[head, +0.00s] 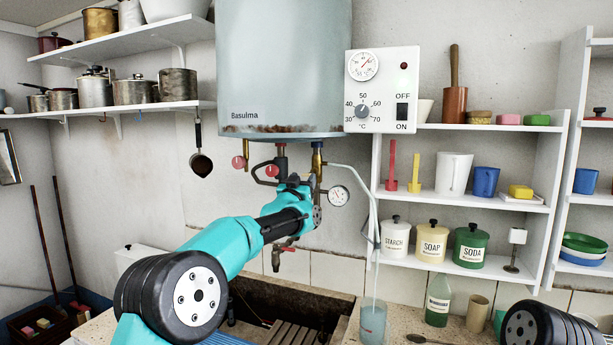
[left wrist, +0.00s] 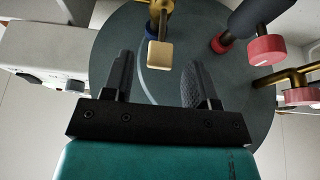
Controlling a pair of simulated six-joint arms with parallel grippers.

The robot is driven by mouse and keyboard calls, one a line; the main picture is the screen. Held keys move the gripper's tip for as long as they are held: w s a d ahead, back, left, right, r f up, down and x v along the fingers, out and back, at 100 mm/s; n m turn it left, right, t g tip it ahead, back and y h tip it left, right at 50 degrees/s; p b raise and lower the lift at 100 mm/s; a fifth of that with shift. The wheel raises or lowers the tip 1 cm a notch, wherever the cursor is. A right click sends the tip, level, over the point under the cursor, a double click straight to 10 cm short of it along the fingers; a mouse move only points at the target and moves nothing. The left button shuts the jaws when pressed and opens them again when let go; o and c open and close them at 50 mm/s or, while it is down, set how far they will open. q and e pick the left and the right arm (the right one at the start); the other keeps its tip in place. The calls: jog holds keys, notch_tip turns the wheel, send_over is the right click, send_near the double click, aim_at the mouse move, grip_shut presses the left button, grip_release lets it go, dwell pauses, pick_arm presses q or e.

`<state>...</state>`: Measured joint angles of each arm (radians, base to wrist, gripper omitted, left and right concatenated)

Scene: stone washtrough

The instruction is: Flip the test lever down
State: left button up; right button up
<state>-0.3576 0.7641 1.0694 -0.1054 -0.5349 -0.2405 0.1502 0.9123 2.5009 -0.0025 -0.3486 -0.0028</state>
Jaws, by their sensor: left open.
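The grey water heater (head: 284,70) hangs on the wall with pipes and valves under it. A brass fitting (head: 317,158) hangs from its underside at the right. In the left wrist view, a brass piece with a pale square end (left wrist: 160,54), which looks like the test lever, lies between the fingertips. My left gripper (left wrist: 157,64) is open below the heater, a finger on either side of the pale end, with no clear contact. In the head view the arm partly hides the gripper and the lever. My right gripper is out of view.
Red-knobbed valves (left wrist: 266,50) are to the right of the fingers in the wrist view. A pressure gauge (head: 339,196) and thin pipe are close right of my gripper. The control box (head: 382,90) is above. A trough (head: 280,305) lies below; shelves (head: 462,202) stand right.

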aim_at(307, 174)
pick_arm(q)
jog(key=shift+x, duration=1.7)
grip_shut()
